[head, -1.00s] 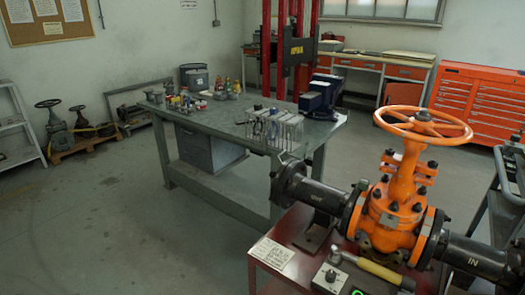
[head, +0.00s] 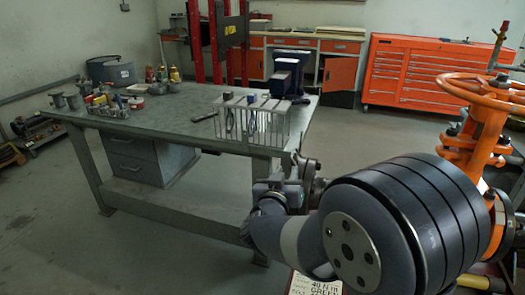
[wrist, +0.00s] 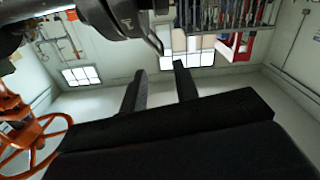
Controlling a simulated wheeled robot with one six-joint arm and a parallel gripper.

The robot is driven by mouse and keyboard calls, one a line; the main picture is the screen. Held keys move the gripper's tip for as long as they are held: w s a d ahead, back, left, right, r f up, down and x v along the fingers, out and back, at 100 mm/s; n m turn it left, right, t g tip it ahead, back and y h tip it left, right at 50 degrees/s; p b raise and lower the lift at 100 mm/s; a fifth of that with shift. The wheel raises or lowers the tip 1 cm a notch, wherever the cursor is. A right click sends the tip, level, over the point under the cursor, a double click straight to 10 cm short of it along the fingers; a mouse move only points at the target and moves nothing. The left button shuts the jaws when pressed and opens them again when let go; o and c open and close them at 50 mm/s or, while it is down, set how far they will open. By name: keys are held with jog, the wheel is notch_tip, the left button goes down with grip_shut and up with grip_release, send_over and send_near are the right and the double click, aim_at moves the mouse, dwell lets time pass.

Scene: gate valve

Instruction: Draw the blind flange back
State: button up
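The orange gate valve (head: 482,135) stands at the right in the head view, partly hidden by my arm. Its orange handwheel (head: 485,93) also shows at the left of the wrist view (wrist: 30,135).
An orange tool cabinet (head: 410,75) is at the back. A yellow-handled hammer (head: 482,283) lies at the lower right.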

aim_at(292, 156)
jog(key=b+x, duration=0.1)
jog(key=x, duration=1)
jog(key=shift+w+a+r, duration=0.1)
jog(key=shift+a, duration=0.05)
